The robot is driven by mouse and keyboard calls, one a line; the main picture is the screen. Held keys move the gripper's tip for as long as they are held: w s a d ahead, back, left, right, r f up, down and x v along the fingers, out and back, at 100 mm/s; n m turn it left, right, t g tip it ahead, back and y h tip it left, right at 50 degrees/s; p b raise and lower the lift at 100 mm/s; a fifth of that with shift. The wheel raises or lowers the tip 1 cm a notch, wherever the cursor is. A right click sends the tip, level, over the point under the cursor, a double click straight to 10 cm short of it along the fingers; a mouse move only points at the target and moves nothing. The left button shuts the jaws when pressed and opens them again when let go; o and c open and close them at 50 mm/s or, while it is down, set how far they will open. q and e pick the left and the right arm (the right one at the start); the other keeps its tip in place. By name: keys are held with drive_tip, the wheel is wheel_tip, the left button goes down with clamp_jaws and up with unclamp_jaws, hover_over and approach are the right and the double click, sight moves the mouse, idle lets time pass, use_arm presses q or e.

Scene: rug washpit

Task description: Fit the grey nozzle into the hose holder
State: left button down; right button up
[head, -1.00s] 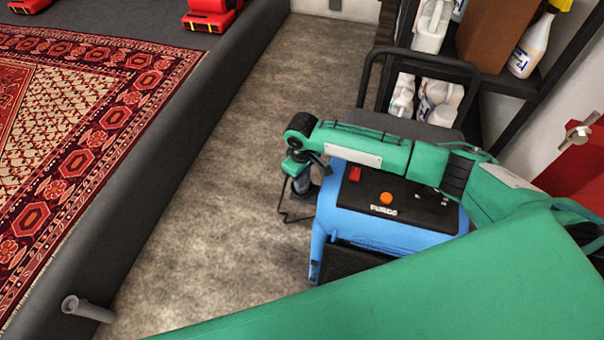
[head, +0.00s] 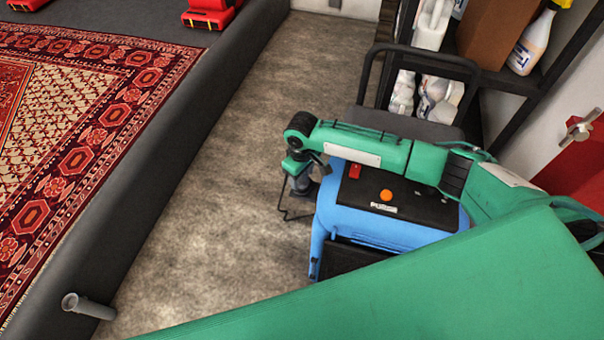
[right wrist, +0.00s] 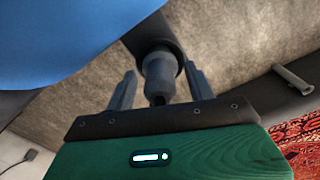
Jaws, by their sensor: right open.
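The grey nozzle (right wrist: 160,75) is between the two fingers of my right gripper (right wrist: 160,88) in the right wrist view. The fingers are apart, with a gap on each side of it. Its far end meets a dark round holder (right wrist: 153,35); I cannot tell how deep it sits. In the head view my right gripper (head: 300,186) points down beside the left side of the blue machine (head: 328,215), and the nozzle and holder are small and partly hidden there. My left gripper is not in view.
The blue machine stands close to my right gripper. A short grey pipe (head: 88,307) lies on the dark pit rim (head: 150,185) at lower left. A patterned rug (head: 60,150) lies beyond it. Shelves with bottles (head: 528,48) stand at upper right. The floor (head: 235,150) between is clear.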

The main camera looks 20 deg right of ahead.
wheel_tip(320, 180, up, 14)
idle(0.4)
drive_tip(key=shift+f, duration=0.15)
